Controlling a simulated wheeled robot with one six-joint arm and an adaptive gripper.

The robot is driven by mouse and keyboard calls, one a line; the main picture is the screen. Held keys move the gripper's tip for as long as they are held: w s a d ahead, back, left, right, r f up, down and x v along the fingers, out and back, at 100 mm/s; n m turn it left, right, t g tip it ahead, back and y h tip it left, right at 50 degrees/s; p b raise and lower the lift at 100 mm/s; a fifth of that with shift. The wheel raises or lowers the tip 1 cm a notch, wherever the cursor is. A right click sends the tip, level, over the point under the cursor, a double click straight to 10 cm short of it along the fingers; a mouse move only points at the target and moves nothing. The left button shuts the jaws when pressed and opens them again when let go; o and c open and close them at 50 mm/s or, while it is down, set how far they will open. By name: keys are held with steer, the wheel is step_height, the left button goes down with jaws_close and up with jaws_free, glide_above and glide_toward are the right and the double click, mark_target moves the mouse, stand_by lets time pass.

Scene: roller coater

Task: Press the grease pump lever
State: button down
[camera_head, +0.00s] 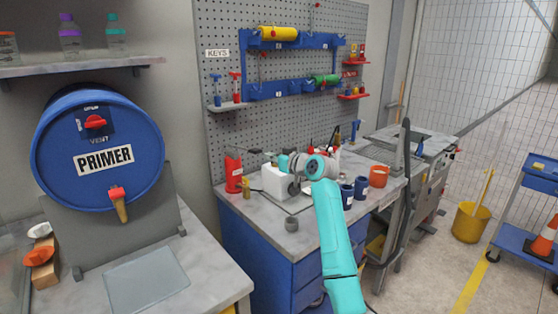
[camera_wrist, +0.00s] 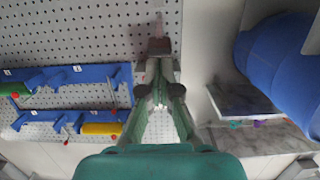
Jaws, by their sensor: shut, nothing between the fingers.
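A red cylinder (camera_head: 233,172), which looks like the grease pump, stands upright at the left back of the workbench by the pegboard. Its lever is too small to make out in the head view. My gripper (camera_head: 256,151) is above the bench, just right of the red cylinder's top and partly hidden by my wrist. In the wrist view my gripper (camera_wrist: 158,70) has its fingers together and holds nothing. A brownish piece shows at the fingertips against the pegboard; I cannot tell whether it is part of the fingers or touches the lever.
A white container (camera_head: 275,181) stands under my wrist, with a small yellow item (camera_head: 246,187) left of it. Blue cups (camera_head: 361,187) and an orange cup (camera_head: 378,176) stand to the right. The pegboard (camera_head: 225,30) rises behind. A blue primer drum (camera_head: 60,150) is at the left.

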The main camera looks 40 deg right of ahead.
steer(key=shift+s+r, duration=0.2)
steer(key=shift+s, duration=0.75)
steer(key=shift+s+r, duration=0.15)
steer(key=shift+s, duration=0.8)
steer(key=shift+f, duration=0.1)
